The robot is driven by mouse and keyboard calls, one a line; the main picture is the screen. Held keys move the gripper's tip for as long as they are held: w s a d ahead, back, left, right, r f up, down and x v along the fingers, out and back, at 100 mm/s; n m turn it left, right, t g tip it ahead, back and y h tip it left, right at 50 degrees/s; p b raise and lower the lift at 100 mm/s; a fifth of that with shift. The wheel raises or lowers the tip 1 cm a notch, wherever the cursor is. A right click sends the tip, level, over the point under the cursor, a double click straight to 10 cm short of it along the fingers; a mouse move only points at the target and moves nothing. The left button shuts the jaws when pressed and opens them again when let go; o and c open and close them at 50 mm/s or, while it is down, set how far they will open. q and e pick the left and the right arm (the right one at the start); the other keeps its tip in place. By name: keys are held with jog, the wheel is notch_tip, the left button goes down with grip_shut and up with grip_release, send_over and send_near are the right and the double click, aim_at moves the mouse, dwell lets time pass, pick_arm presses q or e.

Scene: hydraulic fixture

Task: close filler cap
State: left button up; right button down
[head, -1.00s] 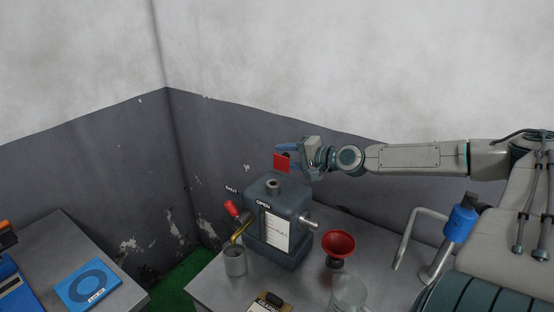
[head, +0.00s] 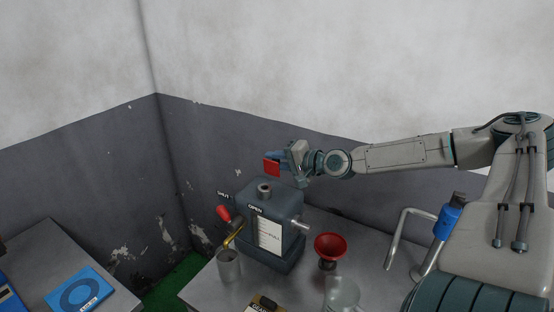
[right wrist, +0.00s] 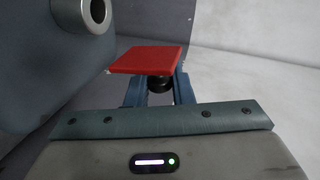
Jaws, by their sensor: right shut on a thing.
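The grey hydraulic box (head: 268,222) stands on the table, with a round open filler neck (head: 264,189) on top. My right gripper (head: 278,159) is shut on a red square cap (head: 271,168) with a dark round stub under it. The cap hangs in the air above and slightly behind the neck, apart from it. In the right wrist view the red cap (right wrist: 146,60) lies across the finger tips, and the metal neck (right wrist: 93,11) shows at upper left on the box (right wrist: 45,65). My left gripper is not in view.
A red-handled valve (head: 224,213) with a brass spout is on the box's left, above a metal cup (head: 229,267). A red funnel (head: 330,246) and a clear jug (head: 342,292) stand to the right. A side table (head: 45,250) holds a blue mat.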

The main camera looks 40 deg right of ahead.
aim_at(270, 165)
jog(key=shift+s+a+r+n+p, duration=0.15)
jog(key=shift+a+n+p, duration=0.2)
jog(key=shift+n, duration=0.25)
jog(key=shift+a+n+t+h, duration=0.3)
jog(key=shift+a+n+h, duration=0.1)
jog(key=shift+n, duration=0.3)
jog(key=shift+s+a+n+h, duration=0.15)
jog(key=shift+a+n+h, duration=0.2)
jog(key=shift+n, duration=0.35)
jog(key=shift+s+a+n, duration=0.1)
jog(key=shift+a+n, duration=0.35)
jog(key=shift+n, duration=0.25)
jog(key=shift+s+a+f+n+t+h+b, duration=0.2)
jog(key=shift+a+f+n+t+h+b, duration=0.35)
jog(key=shift+n+b, duration=0.55)
jog(key=n+b, duration=0.1)
jog(key=a+f+n+t+b, duration=0.1)
jog(key=n+b, duration=0.1)
jog(key=shift+s+a+h, duration=0.2)
jog(key=shift+a+h, duration=0.05)
jog(key=shift+h, duration=0.05)
jog(key=shift+s+a+f+n+t+b, duration=0.1)
jog(key=shift+a+f+n+t+b, duration=0.1)
jog(key=shift+n+b, duration=0.6)
jog(key=shift+a+f+n+t+b, duration=0.15)
jog(key=shift+a+n+b, duration=0.05)
jog(key=shift+n+b, duration=0.6)
jog(key=c, duration=1.3)
grip_release()
